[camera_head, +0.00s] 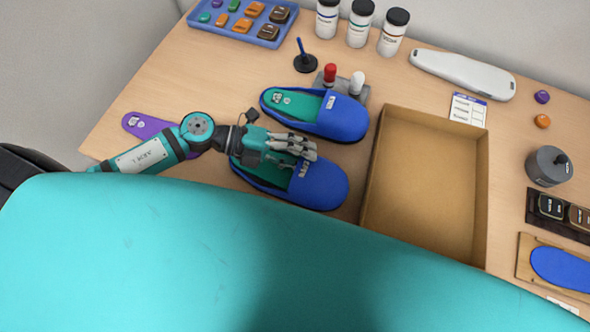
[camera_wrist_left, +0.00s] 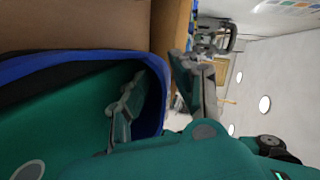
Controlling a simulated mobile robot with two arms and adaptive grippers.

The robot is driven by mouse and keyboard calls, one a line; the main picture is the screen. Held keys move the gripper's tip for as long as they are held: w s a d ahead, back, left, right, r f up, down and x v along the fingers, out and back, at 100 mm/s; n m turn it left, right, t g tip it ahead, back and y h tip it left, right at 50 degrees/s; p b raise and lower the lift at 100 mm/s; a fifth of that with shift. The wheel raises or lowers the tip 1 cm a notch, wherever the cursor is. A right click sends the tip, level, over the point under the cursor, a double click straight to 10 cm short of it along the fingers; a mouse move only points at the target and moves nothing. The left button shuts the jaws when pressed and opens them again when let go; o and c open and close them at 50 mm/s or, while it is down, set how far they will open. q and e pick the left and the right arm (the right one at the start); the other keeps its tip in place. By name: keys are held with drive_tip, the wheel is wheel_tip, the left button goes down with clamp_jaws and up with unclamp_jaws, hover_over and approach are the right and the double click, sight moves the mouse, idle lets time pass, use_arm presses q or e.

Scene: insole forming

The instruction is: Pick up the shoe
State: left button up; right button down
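Two blue shoes with teal insides lie on the wooden table in the head view. The near shoe (camera_head: 322,186) is partly covered by my left gripper (camera_head: 300,152), which is over its opening. The far shoe (camera_head: 340,118) lies just behind it. In the left wrist view, the two fingers of my left gripper (camera_wrist_left: 160,95) are apart. One finger is inside the shoe opening and the other is outside, with the blue rim (camera_wrist_left: 157,72) between them. A gap shows beside the rim. My right gripper is not in the head view.
An empty cardboard box (camera_head: 428,190) stands right of the shoes. A grey block with a red and a white knob (camera_head: 358,84) is behind the far shoe. A black stand (camera_head: 305,62) is near it. A purple insole (camera_head: 150,130) lies at the left, beside my left arm.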

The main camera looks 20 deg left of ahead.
use_arm(q)
drive_tip(key=shift+w+d+f, duration=0.1)
drive_tip(key=shift+d+f, duration=0.05)
drive_tip(key=shift+d, duration=0.25)
drive_tip(key=shift+a, duration=0.1)
drive_tip(key=shift+c, duration=0.4)
clamp_jaws()
drive_tip(key=shift+f, duration=0.1)
